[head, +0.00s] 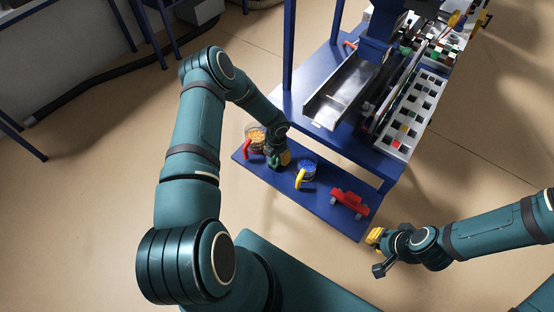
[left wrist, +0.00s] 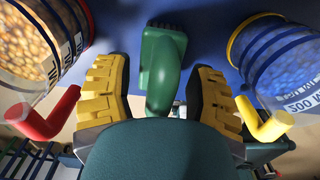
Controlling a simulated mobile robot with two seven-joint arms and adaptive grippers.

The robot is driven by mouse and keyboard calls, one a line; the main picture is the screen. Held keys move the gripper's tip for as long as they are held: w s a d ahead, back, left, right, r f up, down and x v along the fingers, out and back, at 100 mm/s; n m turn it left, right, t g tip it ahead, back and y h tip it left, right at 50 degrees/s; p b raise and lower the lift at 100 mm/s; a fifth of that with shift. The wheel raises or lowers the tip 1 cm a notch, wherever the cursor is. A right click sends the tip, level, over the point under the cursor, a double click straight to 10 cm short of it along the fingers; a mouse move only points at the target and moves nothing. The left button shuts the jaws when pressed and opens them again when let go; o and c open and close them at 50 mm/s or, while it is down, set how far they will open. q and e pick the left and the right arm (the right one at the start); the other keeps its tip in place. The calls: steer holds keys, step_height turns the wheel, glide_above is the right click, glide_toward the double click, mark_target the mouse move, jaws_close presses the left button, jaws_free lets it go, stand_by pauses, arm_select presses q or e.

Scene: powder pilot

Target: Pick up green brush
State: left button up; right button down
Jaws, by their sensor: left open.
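The green brush (left wrist: 161,62) lies on the blue shelf in the left wrist view, its curved handle rising toward the camera. My left gripper (left wrist: 158,72) is open, with one yellow-padded finger on each side of the handle. I see no clear contact between the fingers and the brush. In the head view my left gripper (head: 281,160) is low over the shelf between two jars and largely hides the brush. My right gripper (head: 377,253) is open and empty, off the shelf's right end.
A jar of orange pieces with a red handle (head: 256,138) and a jar with blue contents and a yellow handle (head: 307,169) flank the left gripper closely. A red object (head: 350,202) sits farther right on the blue shelf (head: 325,211). A metal chute (head: 340,92) stands behind.

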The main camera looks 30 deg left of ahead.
arm_select(q)
jaws_close()
steer(key=shift+r, duration=0.1)
step_height(320, 180, up, 10)
steer(key=shift+f+p, duration=0.1)
steer(key=shift+p, duration=1.05)
